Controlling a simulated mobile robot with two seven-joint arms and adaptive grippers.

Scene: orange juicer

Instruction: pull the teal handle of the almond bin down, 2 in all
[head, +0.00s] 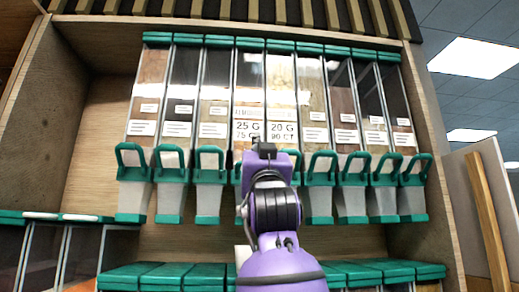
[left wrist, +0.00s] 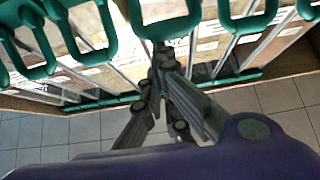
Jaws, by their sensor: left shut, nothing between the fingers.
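A row of clear bins with teal lids and teal loop handles hangs in a wooden cabinet. A label that seems to read almonds (head: 249,112) is on the middle bins, above signs reading 25 G and 20 G. My purple left arm covers much of the handles and chutes below them. My left gripper (head: 264,150) is in front of these middle bins, fingers together. In the left wrist view the shut fingers (left wrist: 163,55) are close to the lower bar of the middle teal handle (left wrist: 160,30); I cannot tell whether they touch. My right gripper is out of view.
Neighbouring teal handles (head: 208,161) stand close on both sides. A lower row of bins with teal lids (head: 198,275) juts out below, and more bins (head: 76,219) stand at the lower left. Grey tiled floor (left wrist: 40,140) shows in the wrist view.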

